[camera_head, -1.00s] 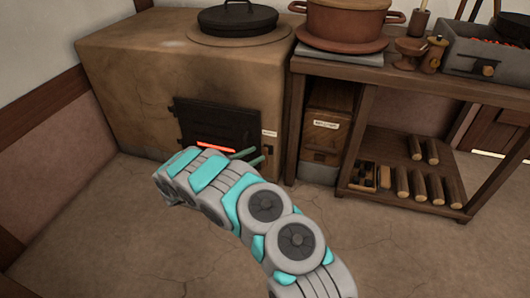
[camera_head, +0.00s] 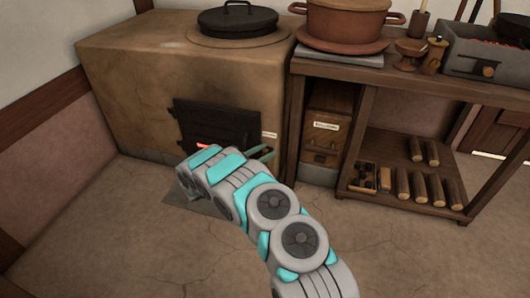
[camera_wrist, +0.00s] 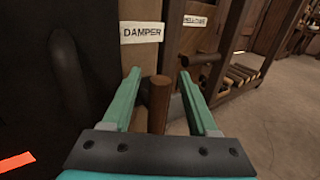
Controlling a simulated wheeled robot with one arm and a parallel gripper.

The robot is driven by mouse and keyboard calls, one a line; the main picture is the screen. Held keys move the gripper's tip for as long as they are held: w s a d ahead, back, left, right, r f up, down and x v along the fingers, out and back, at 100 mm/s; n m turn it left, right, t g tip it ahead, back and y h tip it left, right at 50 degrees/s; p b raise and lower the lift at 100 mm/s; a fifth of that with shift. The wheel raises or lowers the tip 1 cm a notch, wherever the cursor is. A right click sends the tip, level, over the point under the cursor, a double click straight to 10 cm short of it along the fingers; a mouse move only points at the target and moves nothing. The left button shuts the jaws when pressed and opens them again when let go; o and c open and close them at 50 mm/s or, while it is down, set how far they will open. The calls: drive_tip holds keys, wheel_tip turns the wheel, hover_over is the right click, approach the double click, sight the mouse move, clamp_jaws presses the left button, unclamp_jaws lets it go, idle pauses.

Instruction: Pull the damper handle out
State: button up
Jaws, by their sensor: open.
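The damper handle (camera_wrist: 159,103) is a brown wooden rod in the wrist view, below a white label reading DAMPER (camera_wrist: 141,33). My gripper (camera_wrist: 159,75) is open, with one teal finger on each side of the rod. A gap shows on both sides, wider on the right; I cannot tell how far the rod reaches between the fingers. In the head view my gripper (camera_head: 262,152) is low at the right front of the clay stove (camera_head: 125,105), just below the small label (camera_head: 269,135). My arm and fingers hide the handle there.
The dark stove door (camera_head: 220,122), with a red glow beneath it, is left of my gripper. A wooden bench (camera_head: 367,105) with a labelled box (camera_head: 325,125) and several short logs (camera_head: 420,185) stands at the right. The floor in front is largely clear.

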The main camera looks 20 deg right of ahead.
drive_tip(key=shift+c, duration=0.2)
clamp_jaws()
idle(1.1)
